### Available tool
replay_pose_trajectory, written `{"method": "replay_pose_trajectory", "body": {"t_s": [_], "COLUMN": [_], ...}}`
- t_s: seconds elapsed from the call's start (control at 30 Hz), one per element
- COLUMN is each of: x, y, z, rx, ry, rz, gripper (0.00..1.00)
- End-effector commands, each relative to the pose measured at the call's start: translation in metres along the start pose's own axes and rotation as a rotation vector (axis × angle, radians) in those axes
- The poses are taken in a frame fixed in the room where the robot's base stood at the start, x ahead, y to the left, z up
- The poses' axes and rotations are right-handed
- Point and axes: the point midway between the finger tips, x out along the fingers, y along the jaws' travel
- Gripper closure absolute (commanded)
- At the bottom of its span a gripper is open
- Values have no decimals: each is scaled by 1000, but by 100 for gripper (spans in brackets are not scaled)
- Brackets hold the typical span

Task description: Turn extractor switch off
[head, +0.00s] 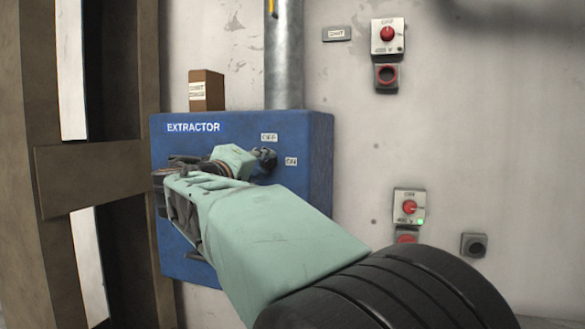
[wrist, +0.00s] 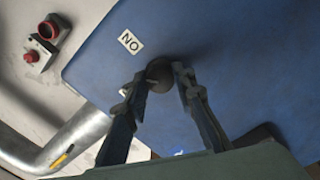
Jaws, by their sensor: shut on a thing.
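The extractor box (head: 318,150) is blue, with white "EXTRACTOR" lettering, and is mounted on the wall. Its dark switch knob shows in the wrist view (wrist: 159,70), between the two fingertips. My gripper (wrist: 165,75) is shut on this knob, one dark finger on each side. In the head view my gripper (head: 265,156) reaches the box front beside the "OFF" label (head: 269,137) and "ON" label (head: 291,161). The "ON" label also shows in the wrist view (wrist: 130,42). The knob's exact pointing direction is hidden by the fingers.
A grey pipe (head: 284,60) rises from the box top, beside a small brown block (head: 206,90). Red-knobbed switch units hang upper right (head: 388,37) and lower right (head: 409,207). A brown frame (head: 90,175) stands at left.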

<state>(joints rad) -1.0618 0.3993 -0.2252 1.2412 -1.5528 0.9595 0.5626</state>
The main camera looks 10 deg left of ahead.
Motion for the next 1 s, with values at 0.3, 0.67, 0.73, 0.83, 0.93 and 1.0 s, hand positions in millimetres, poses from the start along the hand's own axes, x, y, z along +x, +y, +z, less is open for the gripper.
{"method": "replay_pose_trajectory", "body": {"t_s": [0.3,0.67,0.73,0.83,0.93,1.0], "x": [0,0,0,0,0,0], "y": [0,2,2,2,2,2], "z": [0,0,0,0,0,0], "rx": [-300,-633,-690,-763,-824,-860], "ry": [9,20,22,24,26,27], "rz": [4,9,10,11,12,12], "gripper": [100,100,100,100,100,100]}}
